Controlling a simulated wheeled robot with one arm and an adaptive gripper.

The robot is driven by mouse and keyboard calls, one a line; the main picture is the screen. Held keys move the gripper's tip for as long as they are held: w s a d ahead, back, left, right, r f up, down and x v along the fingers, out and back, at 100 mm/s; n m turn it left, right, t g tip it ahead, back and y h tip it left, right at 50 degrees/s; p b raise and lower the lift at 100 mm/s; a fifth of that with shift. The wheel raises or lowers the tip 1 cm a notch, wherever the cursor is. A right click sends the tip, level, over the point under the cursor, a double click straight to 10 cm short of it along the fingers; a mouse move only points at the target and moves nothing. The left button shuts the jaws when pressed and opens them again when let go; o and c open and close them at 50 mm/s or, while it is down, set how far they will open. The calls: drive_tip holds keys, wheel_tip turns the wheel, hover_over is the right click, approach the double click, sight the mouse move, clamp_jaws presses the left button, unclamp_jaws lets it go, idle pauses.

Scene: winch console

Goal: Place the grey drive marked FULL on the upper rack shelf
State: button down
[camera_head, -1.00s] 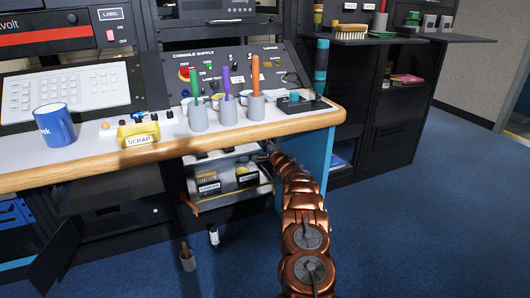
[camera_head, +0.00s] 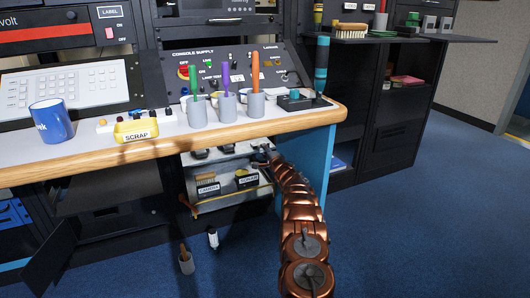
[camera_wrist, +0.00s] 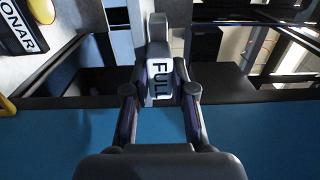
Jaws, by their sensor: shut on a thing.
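The grey drive (camera_wrist: 158,28) with the white FULL label is between my gripper's fingers in the wrist view. My gripper (camera_wrist: 160,80) is shut on it, a finger on each side, and the label faces the camera. In the head view my gripper (camera_head: 265,154) is under the desk's front edge, at the right side of an open rack bay; the drive cannot be made out there. The bay has an upper shelf (camera_head: 222,163) with small dark items and a lower level holding boxes marked CAMERA (camera_head: 208,188) and SONAR (camera_head: 246,180).
The desk (camera_head: 90,158) with its wooden edge overhangs the bay. A blue side panel (camera_head: 318,160) stands right of it. A grey cup with a brush (camera_head: 186,263) and a small bottle (camera_head: 213,238) stand on the floor. Blue carpet at right is clear.

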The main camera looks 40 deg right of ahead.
drive_tip(key=c, duration=1)
unclamp_jaws()
drive_tip(key=shift+f, duration=0.1)
drive_tip(key=shift+o, duration=0.2)
